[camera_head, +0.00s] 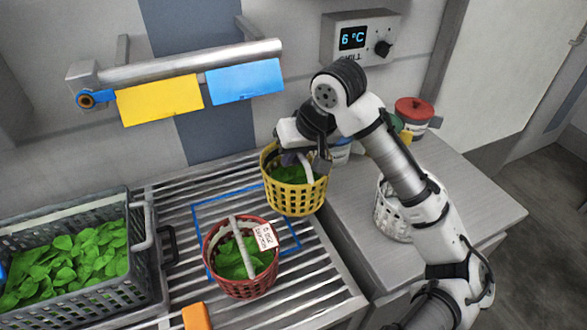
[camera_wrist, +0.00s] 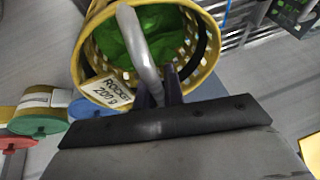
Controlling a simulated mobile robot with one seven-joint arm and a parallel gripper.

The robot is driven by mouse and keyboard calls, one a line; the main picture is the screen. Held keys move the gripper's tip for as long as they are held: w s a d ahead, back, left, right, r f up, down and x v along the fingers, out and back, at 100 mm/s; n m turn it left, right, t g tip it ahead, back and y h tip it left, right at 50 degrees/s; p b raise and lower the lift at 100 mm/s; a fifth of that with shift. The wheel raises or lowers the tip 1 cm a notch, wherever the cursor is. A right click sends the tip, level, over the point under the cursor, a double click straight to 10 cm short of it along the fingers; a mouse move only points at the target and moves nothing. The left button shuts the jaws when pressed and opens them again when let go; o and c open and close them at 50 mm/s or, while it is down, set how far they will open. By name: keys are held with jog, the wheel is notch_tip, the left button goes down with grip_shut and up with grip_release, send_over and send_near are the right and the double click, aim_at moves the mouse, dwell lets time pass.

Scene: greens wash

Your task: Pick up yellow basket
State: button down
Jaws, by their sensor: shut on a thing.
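The yellow basket (camera_head: 295,199) holds green leaves and stands at the back right of the slatted rack, or just above it; I cannot tell which. My gripper (camera_head: 304,163) is over it and shut on its grey handle. In the wrist view, the yellow basket (camera_wrist: 82,55) shows its leaves, a white label reading "ROCKET 200 g" and the grey handle between my gripper's dark fingers (camera_wrist: 159,88). Part of the handle is hidden by the fingers and wrist in the head view.
A red basket (camera_head: 213,262) with leaves stands in front on the rack (camera_head: 330,285), partly over a blue outline. A dark crate (camera_head: 147,250) of leaves is at left. A white basket (camera_head: 388,212) stands on the right counter (camera_head: 470,185). An orange block (camera_head: 197,317) lies in front.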

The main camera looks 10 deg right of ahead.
jog(key=shift+r, duration=2.55)
jog(key=shift+s+r, duration=0.1)
jog(key=shift+r, duration=0.15)
